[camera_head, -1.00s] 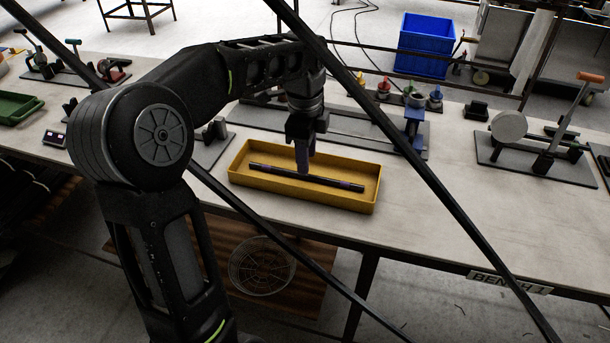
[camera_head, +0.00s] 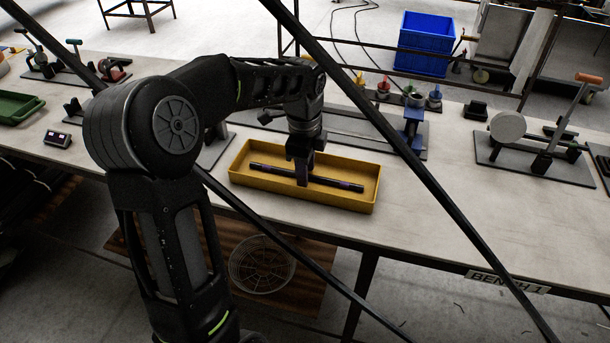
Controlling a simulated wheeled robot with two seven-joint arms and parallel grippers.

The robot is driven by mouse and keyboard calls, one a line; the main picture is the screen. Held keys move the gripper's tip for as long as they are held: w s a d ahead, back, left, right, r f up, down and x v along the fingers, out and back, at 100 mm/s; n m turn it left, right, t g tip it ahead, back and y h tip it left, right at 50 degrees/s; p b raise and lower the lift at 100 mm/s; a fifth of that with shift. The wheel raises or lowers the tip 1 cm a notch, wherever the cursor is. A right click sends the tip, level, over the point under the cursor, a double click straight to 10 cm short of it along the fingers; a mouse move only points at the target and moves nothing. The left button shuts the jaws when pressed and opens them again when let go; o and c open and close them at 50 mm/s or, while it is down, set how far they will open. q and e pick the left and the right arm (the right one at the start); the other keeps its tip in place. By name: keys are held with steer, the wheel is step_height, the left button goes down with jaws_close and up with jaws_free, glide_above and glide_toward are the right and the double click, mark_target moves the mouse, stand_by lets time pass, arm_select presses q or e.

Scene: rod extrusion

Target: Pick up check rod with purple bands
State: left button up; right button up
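The check rod (camera_head: 335,183) is dark with purple bands and lies lengthwise in a yellow tray (camera_head: 350,203) on the bench. My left gripper (camera_head: 303,180) points down into the tray. Its fingers are at the middle of the rod and overlap it in the picture. I cannot tell whether the fingers are open or shut on the rod, as they show nearly edge-on. My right gripper is not in view.
Behind the tray is a grey plate with a blue fixture (camera_head: 412,130) and several coloured knobs. A lever fixture (camera_head: 545,150) stands at right. Dark bars cross the view. The bench (camera_head: 440,210) is clear right of the tray.

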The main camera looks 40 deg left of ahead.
arm_select(q)
jaws_close()
stand_by(0.6)
step_height(320, 180, up, 10)
stand_by(0.5)
steer(key=shift+r, duration=0.1)
stand_by(0.5)
